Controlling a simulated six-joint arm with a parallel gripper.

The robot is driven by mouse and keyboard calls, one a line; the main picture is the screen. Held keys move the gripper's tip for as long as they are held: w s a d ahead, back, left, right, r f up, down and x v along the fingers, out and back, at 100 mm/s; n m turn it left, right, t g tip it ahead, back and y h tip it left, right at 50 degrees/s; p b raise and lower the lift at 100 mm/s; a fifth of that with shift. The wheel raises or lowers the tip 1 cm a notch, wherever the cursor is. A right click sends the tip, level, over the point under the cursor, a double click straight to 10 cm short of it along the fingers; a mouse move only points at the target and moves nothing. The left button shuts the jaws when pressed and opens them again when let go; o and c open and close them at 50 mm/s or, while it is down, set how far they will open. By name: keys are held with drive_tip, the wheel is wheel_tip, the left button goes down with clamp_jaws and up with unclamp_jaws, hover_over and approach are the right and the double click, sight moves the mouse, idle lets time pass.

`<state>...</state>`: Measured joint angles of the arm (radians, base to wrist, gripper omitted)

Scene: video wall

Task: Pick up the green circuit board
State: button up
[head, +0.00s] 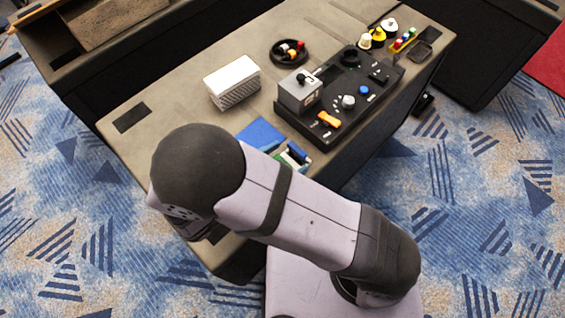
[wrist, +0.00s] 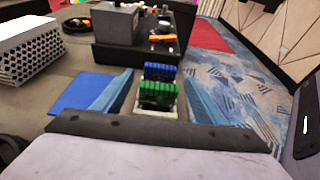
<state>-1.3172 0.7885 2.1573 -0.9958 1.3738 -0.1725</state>
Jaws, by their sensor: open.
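The green circuit board (wrist: 158,95) stands in a pale holder (wrist: 143,108) near the table's right edge in the wrist view, with a dark blue piece (wrist: 160,71) just behind it. In the head view a small part of the green board (head: 285,158) shows past my arm. My gripper (wrist: 157,80) is open, its two blue fingers spread left and right of the board in the wrist view. I cannot tell whether either finger touches it. In the head view my arm hides most of the gripper.
A blue mat (head: 258,132) lies left of the board. A black control panel (head: 342,113) with a grey box (head: 300,93) stands beyond it. A white box (head: 232,81) and a round black dish (head: 289,51) stand farther left. The table's edge drops to carpet on the right.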

drive_tip(key=c, duration=1.1)
drive_tip(key=shift+r, duration=0.15)
